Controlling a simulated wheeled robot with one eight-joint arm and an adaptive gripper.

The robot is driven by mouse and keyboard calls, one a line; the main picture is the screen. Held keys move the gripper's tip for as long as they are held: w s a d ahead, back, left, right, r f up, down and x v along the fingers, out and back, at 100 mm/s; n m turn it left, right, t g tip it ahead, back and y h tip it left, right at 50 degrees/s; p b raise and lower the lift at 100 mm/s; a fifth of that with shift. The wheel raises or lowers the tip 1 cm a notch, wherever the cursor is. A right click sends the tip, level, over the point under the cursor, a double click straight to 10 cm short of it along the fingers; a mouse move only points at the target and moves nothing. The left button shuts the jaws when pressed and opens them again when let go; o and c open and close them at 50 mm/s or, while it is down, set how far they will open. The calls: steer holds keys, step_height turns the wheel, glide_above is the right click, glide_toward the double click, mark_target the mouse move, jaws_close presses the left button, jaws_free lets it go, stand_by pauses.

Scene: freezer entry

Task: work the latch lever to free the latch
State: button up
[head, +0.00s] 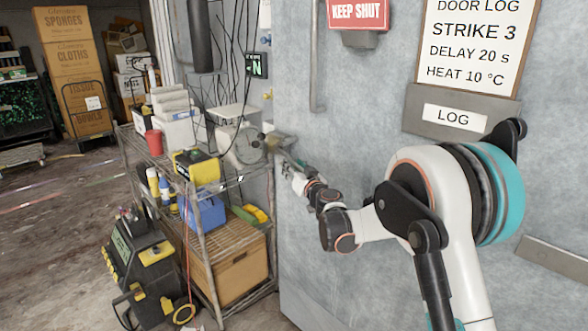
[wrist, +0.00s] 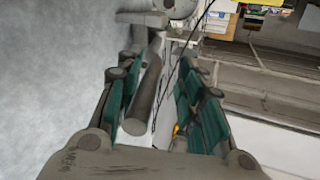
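The grey freezer door (head: 340,215) carries a latch with a metal body (head: 278,142) at its left edge. The latch lever (wrist: 146,88) is a grey round bar in the wrist view. It runs lengthwise between the two fingers of my gripper (wrist: 157,100), closer to the left finger. A gap shows between the bar and the right finger's teal pads, so my gripper is open around the lever. In the head view my gripper (head: 297,170) is small, just below the latch body, and its fingers and the lever are hard to make out.
A wire shelf rack (head: 205,240) with a yellow-black box (head: 196,167), a blue bin (head: 205,213) and a wooden crate (head: 232,272) stands close left of the door. A dark machine (head: 142,262) is on the floor. A door log board (head: 468,48) hangs on the door.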

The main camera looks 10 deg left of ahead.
steer(key=v, duration=1.2)
